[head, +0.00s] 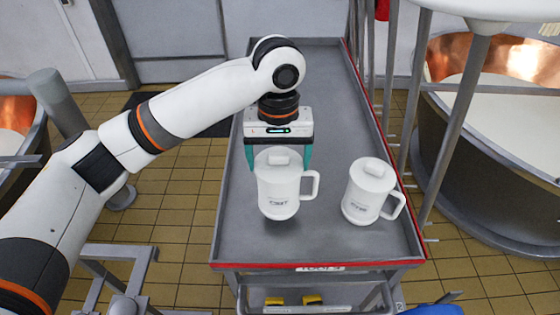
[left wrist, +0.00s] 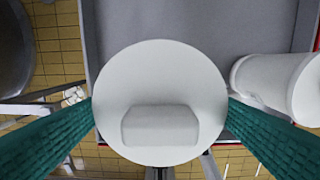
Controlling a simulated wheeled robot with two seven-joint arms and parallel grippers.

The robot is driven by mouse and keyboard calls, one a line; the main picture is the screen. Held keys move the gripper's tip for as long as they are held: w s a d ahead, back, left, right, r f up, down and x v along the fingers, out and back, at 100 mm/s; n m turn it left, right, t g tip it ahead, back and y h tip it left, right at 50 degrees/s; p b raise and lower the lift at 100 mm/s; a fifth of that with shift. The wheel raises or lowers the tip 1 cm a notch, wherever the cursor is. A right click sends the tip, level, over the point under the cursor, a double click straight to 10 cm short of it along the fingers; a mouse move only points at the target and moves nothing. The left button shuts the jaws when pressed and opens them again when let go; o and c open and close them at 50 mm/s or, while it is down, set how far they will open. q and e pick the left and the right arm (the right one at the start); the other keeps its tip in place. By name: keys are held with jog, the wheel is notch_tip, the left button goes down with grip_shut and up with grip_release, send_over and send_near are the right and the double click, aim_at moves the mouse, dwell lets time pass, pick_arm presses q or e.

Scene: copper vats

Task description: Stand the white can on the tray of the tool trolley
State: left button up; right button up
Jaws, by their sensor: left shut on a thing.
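A white can (head: 278,190) with a lid knob, a side handle and a small label is upright over the grey tray (head: 322,240) of the tool trolley. My left gripper (head: 279,160) comes down from above and is shut on this can, one teal finger on each side. In the left wrist view the round lid of the held can (left wrist: 160,80) sits between the fingers. A dark shadow lies close under its base; I cannot tell whether it touches the tray. My right gripper is not in view.
A second, similar white can (head: 368,190) stands on the tray to the right, apart from the held one. The tray has a raised rim, red (head: 310,266) at the front. Copper vats (head: 490,60) stand beyond railings at the right. The back of the tray is clear.

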pick_arm(q)
notch_tip(320, 180, down, 4)
jog(key=shift+w+r+p, duration=0.1)
jog(key=shift+r+p, duration=0.05)
jog(key=shift+p, duration=0.25)
jog(key=o, duration=1.2)
jog(key=shift+c, duration=0.2)
jog(key=shift+r, duration=0.1)
notch_tip(320, 180, up, 11)
jog(key=shift+f+b, duration=0.2)
jog(key=shift+b, duration=0.9)
jog(key=shift+r, duration=0.65)
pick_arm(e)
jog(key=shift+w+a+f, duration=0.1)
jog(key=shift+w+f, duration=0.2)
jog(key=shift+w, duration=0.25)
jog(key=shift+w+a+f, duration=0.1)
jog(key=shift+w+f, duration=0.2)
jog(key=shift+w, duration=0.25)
